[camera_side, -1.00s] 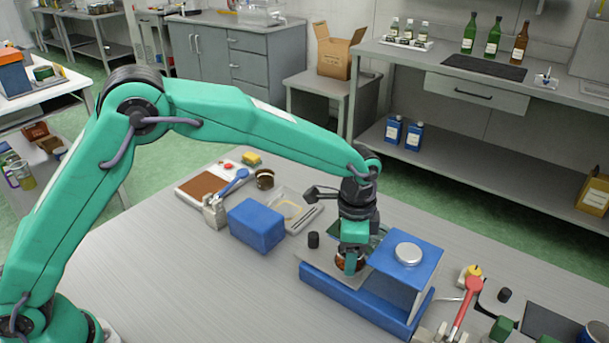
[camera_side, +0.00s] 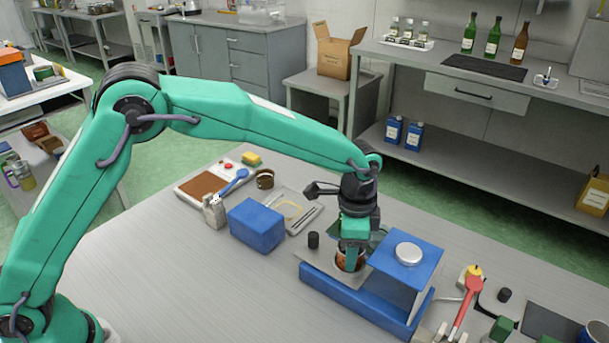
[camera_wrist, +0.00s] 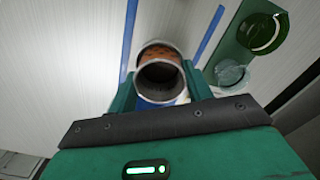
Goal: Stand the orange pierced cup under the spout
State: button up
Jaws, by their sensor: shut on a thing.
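The orange pierced cup (camera_side: 341,262) is between the fingers of my gripper (camera_side: 352,256), at the grey plate of the blue machine (camera_side: 345,298). The wrist view shows the cup's grey rim and pierced orange wall (camera_wrist: 160,53) between my green gripper fingers (camera_wrist: 160,84). My gripper is shut on the cup. The side view does not clearly show whether the cup's base touches the plate. The machine's blue head with a silver round lid (camera_side: 408,253) stands just right of the cup. The spout cannot be made out.
A blue box (camera_side: 256,225), a shallow tray (camera_side: 294,208) and a small brown cup (camera_side: 265,179) stand at the back left. A small black cylinder (camera_side: 313,240) is left of my gripper. A red-handled tool (camera_side: 467,300) lies at the right. The front left table is clear.

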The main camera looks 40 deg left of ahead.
jog(key=shift+r, duration=2.9)
jog(key=w+a+f+n, duration=0.1)
jog(key=w+a, duration=0.3)
jog(key=a, duration=0.4)
jog(key=w+a+f+n, duration=0.2)
jog(key=w+a+n, duration=0.2)
jog(key=a, duration=0.4)
jog(key=w+a+f+n, duration=0.2)
jog(key=w+a, duration=0.3)
jog(key=a, duration=0.4)
jog(key=shift+f+n, duration=0.15)
jog(key=shift+n, duration=0.35)
jog(key=shift+f, duration=0.1)
jog(key=shift+f, duration=2.8)
jog(key=shift+s+f, duration=0.15)
jog(key=shift+f, duration=0.05)
jog(key=shift+s, duration=1.35)
